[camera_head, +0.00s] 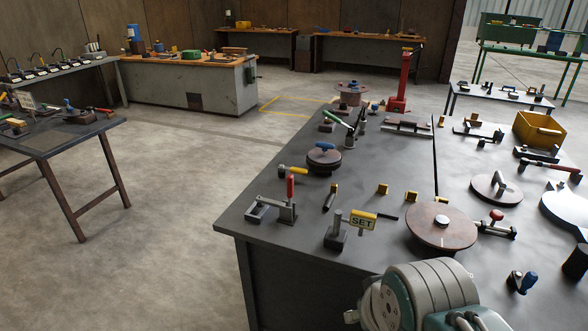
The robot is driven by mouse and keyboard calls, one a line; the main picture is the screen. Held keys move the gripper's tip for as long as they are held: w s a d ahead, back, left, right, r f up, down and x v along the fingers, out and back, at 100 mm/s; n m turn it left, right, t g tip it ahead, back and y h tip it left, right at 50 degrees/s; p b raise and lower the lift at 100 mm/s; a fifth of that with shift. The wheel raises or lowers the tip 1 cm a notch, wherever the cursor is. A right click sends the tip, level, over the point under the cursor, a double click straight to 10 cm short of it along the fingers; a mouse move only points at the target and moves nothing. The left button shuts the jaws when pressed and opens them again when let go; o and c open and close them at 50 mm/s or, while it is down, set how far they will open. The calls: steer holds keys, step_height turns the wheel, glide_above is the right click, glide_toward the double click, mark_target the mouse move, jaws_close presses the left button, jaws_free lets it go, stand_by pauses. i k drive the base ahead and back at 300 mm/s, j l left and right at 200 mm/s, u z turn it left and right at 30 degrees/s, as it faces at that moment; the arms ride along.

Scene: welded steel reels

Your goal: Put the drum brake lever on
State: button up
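A lever with a red grip (291,186) stands upright on a grey metal bracket (287,212) near the left front edge of the dark steel table (310,243). I cannot tell for sure that it is the drum brake lever. A yellow "SET" sign (362,220) stands to its right, beside a dark block with an upright post (336,235). A brown reel disc (441,226) lies further right. A green-handled lever (337,118) slants up further back. My arm shows at the bottom right, over the table's front; its fingertips are not in view.
A dark drum with a blue knob (323,158) and small yellow blocks (382,188) stand on the table. A red post (401,85) rises at its back. A yellow bin (538,128) is at the right. The floor to the left is clear up to another bench (60,140).

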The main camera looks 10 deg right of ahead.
mark_target(292, 169)
steer(key=j+u, duration=0.3)
steer(key=i+j+u, duration=0.1)
steer(key=j+u, duration=0.2)
steer(key=i+j+u, duration=0.95)
steer(key=i+z, duration=0.35)
steer(key=i+j+z, duration=0.1)
steer(key=i+z, duration=0.45)
steer(key=z, duration=0.2)
steer(key=i+z, duration=0.2)
steer(key=z, duration=0.2)
steer(key=i+z, duration=0.2)
steer(key=z, duration=0.2)
steer(key=i+j+z, duration=0.1)
steer(key=z, duration=0.3)
steer(key=i+z, duration=0.3)
steer(key=z, duration=0.15)
steer(key=i+z, duration=0.25)
steer(key=z, duration=0.2)
steer(key=i+j+z, duration=0.25)
steer(key=z, duration=0.25)
